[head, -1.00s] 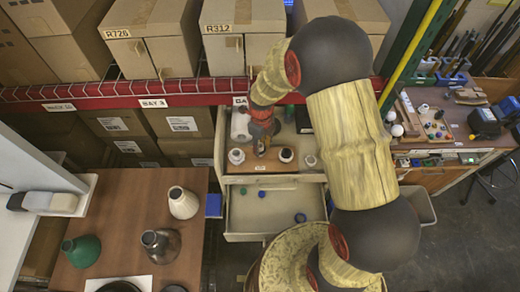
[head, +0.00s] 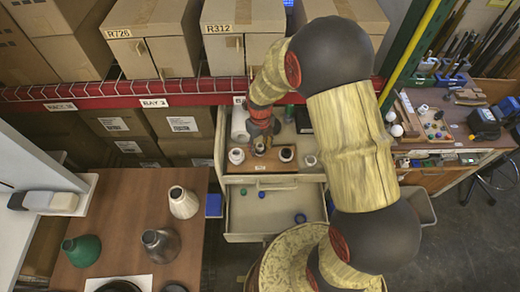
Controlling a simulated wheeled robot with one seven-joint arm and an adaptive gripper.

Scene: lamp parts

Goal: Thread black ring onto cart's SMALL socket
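The cart (head: 231,225) is a beige drawer unit with an open top compartment. Another small pale fitting (head: 310,160) stands farther right. My gripper (head: 259,149) points down over the board between the two sockets. Its fingers are small and dark, so I cannot tell whether they are open or hold anything. I cannot make out the black ring; the gripper may hide it.
A white cylinder (head: 240,124) stands behind my gripper. A brown table (head: 130,205) with lamp shades is at left. Boxes stand on the red rack (head: 130,98) behind.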

